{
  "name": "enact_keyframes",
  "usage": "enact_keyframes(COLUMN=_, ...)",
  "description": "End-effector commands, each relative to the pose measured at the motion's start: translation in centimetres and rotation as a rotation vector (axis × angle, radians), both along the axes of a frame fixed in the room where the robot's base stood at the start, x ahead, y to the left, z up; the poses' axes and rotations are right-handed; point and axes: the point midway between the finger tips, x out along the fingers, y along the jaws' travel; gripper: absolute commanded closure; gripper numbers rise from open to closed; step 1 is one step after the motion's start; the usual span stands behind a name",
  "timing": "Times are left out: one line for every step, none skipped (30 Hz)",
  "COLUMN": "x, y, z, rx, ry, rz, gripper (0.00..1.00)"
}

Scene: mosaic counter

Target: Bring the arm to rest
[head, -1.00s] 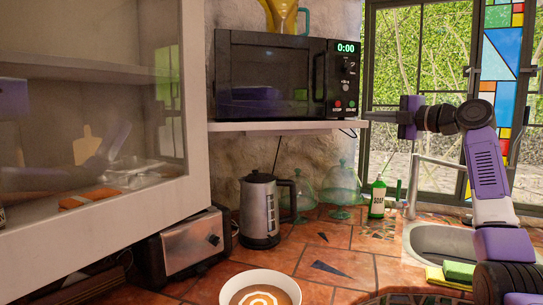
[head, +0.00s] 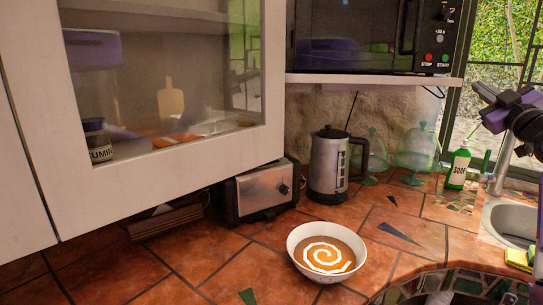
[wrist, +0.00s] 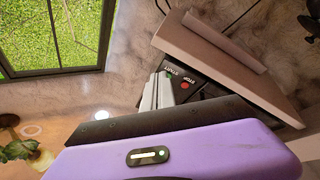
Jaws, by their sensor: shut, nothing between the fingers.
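My gripper (head: 482,90) shows at the right edge of the head view, in front of the window and to the right of the microwave. Its purple body and dark wrist joint are partly cut off by the frame edge. In the wrist view my gripper's pale grey fingers (wrist: 158,92) lie together with nothing held between them. The purple housing fills the bottom of that view. My gripper is in the air, above the counter and sink; most of the arm is out of view.
The microwave (head: 345,40) sits on a shelf. Below are a kettle (head: 328,165), toaster (head: 258,190), glass domes, a soap bottle (head: 459,167) and a soup bowl (head: 302,262) on the tiled counter (head: 190,262). A glass-fronted cabinet (head: 215,150) hangs at left; the sink (head: 512,222) is at right.

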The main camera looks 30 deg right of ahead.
Motion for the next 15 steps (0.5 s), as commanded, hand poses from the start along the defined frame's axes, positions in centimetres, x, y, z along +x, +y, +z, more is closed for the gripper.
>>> enact_keyframes(x=0.5, y=1.0, z=-2.7, rx=0.054, ry=-0.031, rz=0.004, gripper=1.0)
enact_keyframes(x=0.6, y=1.6, z=-4.0, rx=0.085, ry=-0.053, rz=0.005, gripper=1.0)
enact_keyframes(x=0.7, y=2.4, z=-5.6, rx=0.124, ry=-0.081, rz=0.007, gripper=1.0)
enact_keyframes(x=0.8, y=3.1, z=-6.9, rx=0.151, ry=-0.101, rz=0.008, gripper=1.0)
enact_keyframes(x=0.9, y=3.8, z=-8.2, rx=0.178, ry=-0.119, rz=0.01, gripper=1.0)
enact_keyframes(x=0.9, y=4.9, z=-9.8, rx=0.213, ry=-0.143, rz=0.015, gripper=1.0)
enact_keyframes(x=0.9, y=5.7, z=-11.1, rx=0.237, ry=-0.159, rz=0.018, gripper=1.0)
enact_keyframes(x=0.9, y=6.6, z=-12.2, rx=0.261, ry=-0.175, rz=0.022, gripper=1.0)
enact_keyframes(x=0.8, y=7.7, z=-13.9, rx=0.291, ry=-0.193, rz=0.027, gripper=1.0)
enact_keyframes(x=0.8, y=8.7, z=-15.1, rx=0.313, ry=-0.206, rz=0.031, gripper=1.0)
enact_keyframes(x=0.6, y=9.7, z=-16.2, rx=0.334, ry=-0.218, rz=0.036, gripper=1.0)
enact_keyframes(x=0.5, y=11.0, z=-17.7, rx=0.362, ry=-0.233, rz=0.043, gripper=1.0)
enact_keyframes(x=0.3, y=12.0, z=-18.8, rx=0.381, ry=-0.243, rz=0.047, gripper=1.0)
enact_keyframes(x=0.1, y=13.1, z=-19.9, rx=0.402, ry=-0.252, rz=0.053, gripper=1.0)
enact_keyframes(x=-0.2, y=14.5, z=-21.2, rx=0.425, ry=-0.263, rz=0.061, gripper=1.0)
